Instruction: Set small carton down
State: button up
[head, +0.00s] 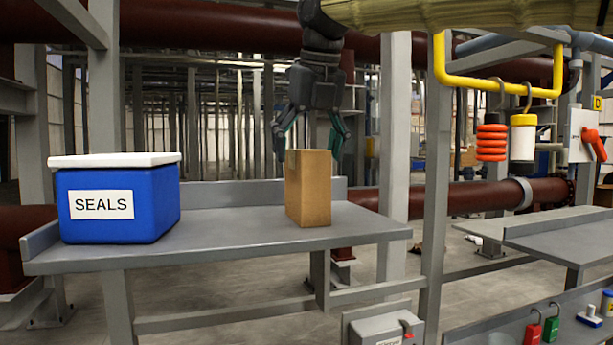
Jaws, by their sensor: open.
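The small carton (308,190) is a plain brown cardboard box. It stands upright on the right part of the grey metal table (235,235) in the head view. My gripper (309,148) is black with green finger pads and points down from above. Its fingers are spread open to either side of the carton's top, near its upper edge. I cannot tell whether a finger touches the carton. The far side of the carton is hidden.
A blue box with a white lid, labelled SEALS (117,200), stands at the table's left. Bare tabletop lies between it and the carton. A low lip runs along the back edge. A grey post (394,140) rises right of the carton, and a yellow rail (490,78) holds hanging items.

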jog(key=shift+b+v, duration=0.55)
jog(key=shift+v, duration=2.5)
